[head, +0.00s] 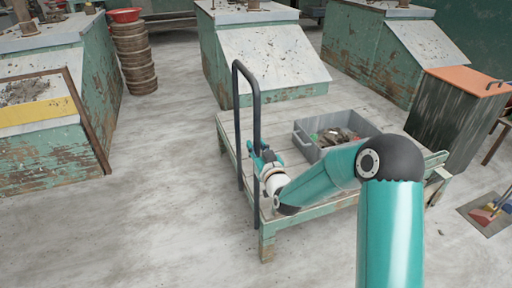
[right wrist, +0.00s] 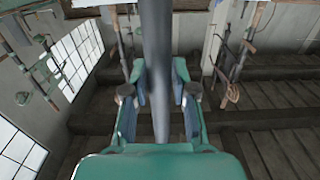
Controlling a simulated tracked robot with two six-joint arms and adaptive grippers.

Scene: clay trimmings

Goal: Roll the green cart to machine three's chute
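The green cart (head: 228,128) is a low, worn, pale-green wooden platform in the middle of the head view. Its dark tubular handle (head: 236,100) stands upright at the left end. A grey bin (head: 310,152) with brown scraps sits on the cart. My right gripper (head: 261,162) is at the nearer handle post, low above the platform. In the right wrist view the dark post (right wrist: 158,70) runs between the two fingers (right wrist: 160,85), which look closed on its sides. My left gripper is in neither view. Several green machines with pale sloped chutes (head: 275,58) stand behind; I see no readable number.
A stack of round boards with a red bowl (head: 125,15) stands at the left back. A dark cabinet with an orange top (head: 470,80) is close to the cart's right. A mat with brushes (head: 490,212) lies at lower right. Floor left of the cart is clear.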

